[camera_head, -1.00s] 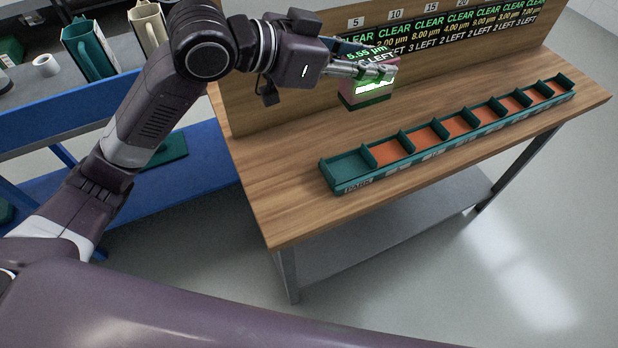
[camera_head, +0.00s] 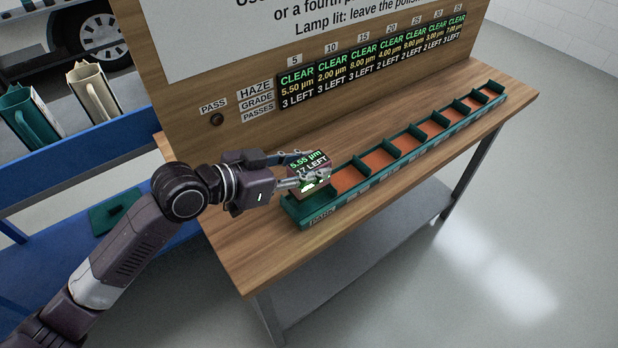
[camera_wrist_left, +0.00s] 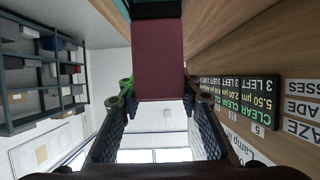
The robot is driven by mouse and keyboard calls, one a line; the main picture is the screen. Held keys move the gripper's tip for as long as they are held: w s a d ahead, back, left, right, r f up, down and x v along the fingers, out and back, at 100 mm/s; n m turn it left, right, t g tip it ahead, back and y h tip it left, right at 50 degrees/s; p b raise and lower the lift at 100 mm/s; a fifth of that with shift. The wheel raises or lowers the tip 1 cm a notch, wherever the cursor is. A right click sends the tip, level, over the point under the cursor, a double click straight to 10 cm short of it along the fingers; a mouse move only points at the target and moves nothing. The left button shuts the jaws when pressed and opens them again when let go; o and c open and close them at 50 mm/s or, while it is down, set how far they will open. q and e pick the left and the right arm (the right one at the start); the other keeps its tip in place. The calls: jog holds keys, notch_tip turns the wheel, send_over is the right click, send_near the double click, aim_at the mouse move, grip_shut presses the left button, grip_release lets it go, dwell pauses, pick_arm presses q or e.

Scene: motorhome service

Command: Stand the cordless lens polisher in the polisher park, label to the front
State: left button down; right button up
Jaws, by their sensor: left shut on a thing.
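The cordless lens polisher (camera_head: 308,163) is a small maroon block with a lit display on top reading 5.55 µm and 17 LEFT. My left gripper (camera_head: 316,178) is shut on it, fingers on either side. The polisher looks upright, over the park compartment (camera_head: 320,212) at the near left end of the green rack. I cannot tell whether its base touches the compartment floor. In the left wrist view the maroon polisher body (camera_wrist_left: 158,60) fills the space between the fingers. The side with its label is not clear. My right gripper is not in view.
The green rack (camera_head: 400,162) continues right with several orange-floored compartments on the wooden bench (camera_head: 240,245). A back panel holds a display board (camera_head: 375,62) of haze, grade and passes. A blue bench (camera_head: 60,165) with green and cream holders stands at left.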

pick_arm(q)
notch_tip(320, 180, down, 4)
jog(key=shift+r, duration=0.1)
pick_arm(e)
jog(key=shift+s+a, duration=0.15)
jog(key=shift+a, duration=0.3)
pick_arm(q)
jog(key=c, duration=1.4)
grip_release()
jog(key=shift+f, duration=0.25)
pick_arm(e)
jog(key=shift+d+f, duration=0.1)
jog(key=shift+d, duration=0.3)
pick_arm(q)
jog(key=shift+r, duration=0.1)
